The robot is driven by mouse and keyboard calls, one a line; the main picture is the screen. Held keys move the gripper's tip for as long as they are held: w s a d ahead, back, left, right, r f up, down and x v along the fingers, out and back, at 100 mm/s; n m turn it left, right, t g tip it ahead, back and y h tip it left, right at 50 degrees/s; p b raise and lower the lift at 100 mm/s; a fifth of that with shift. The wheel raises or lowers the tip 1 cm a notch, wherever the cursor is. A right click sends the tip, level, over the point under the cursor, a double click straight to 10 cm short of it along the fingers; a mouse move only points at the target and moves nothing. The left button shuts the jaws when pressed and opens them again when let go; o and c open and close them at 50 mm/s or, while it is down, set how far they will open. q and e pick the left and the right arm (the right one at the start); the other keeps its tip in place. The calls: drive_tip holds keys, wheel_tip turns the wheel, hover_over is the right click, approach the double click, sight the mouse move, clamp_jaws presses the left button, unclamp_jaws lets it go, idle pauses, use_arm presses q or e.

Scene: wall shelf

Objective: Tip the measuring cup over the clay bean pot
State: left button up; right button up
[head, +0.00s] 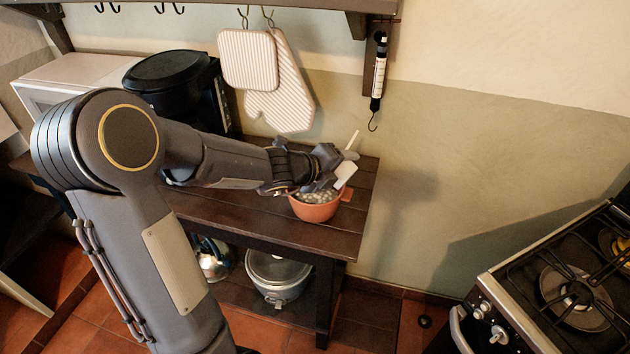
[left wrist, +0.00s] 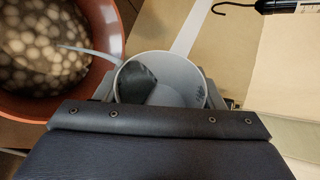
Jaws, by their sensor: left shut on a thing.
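The clay bean pot (head: 318,211) is a reddish-brown bowl standing on the dark wooden table, with pale round beans in it. It also shows in the left wrist view (left wrist: 107,32), at the upper left. My left gripper (head: 326,168) is above the pot's rim, shut on the measuring cup (left wrist: 188,88). The cup is pale grey, with its open mouth toward the wrist camera, and a dark fingertip shows inside it. A thin pale part reaches from it over the pot's edge. No contents can be made out in the cup. My right gripper is out of view.
A dark round-lidded appliance (head: 168,70) stands at the table's back left. Pot holders (head: 248,60) hang on the wall behind. A hook gauge (head: 379,72) hangs right of them. A stove (head: 560,285) stands at right. A lidded pot (head: 278,276) sits on the lower shelf.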

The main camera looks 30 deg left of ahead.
use_arm(q)
drive_tip(key=shift+a+r+n+h+p, duration=0.15)
drive_tip(key=shift+n+h+p, duration=0.25)
drive_tip(key=shift+p, duration=0.45)
drive_tip(key=shift+w+a+f+n+h+p, duration=0.1)
drive_tip(key=shift+a+f+n+h+p, duration=0.2)
drive_tip(key=shift+a, duration=0.15)
drive_tip(key=shift+a+f+n+h+p, duration=0.2)
drive_tip(key=shift+a+p, duration=0.05)
drive_tip(key=shift+a, duration=0.2)
idle(0.6)
drive_tip(key=shift+a+r+n+h+p, duration=0.2)
drive_tip(key=shift+n+h+p, duration=0.2)
drive_tip(key=shift+p, duration=0.7)
drive_tip(key=shift+f, duration=0.1)
